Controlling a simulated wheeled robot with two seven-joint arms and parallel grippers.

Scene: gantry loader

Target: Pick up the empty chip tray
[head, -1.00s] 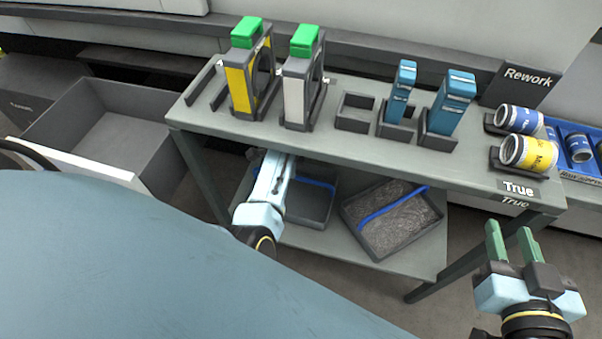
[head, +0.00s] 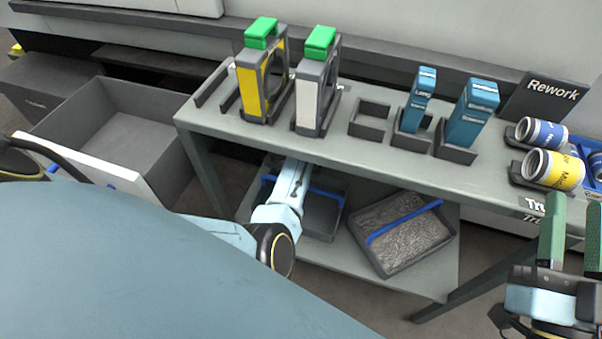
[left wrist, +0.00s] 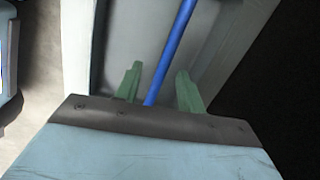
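The empty chip tray (head: 322,217) is a dark grey box with a blue handle bar, on the lower shelf under the bench in the head view. My left arm reaches under the bench top over it, and the bench hides my fingertips there. In the left wrist view, my left gripper (left wrist: 158,82) is open, its green fingers either side of the blue handle (left wrist: 173,50). Whether they touch it I cannot tell. My right gripper (head: 571,235) is open and empty in front of the bench's right end.
A second tray (head: 387,262), full of grey chips, stands right of the empty one on the lower shelf (head: 425,283). The bench top (head: 345,150) carries framed parts, teal blocks and cans. An open grey drawer (head: 62,158) stands at left.

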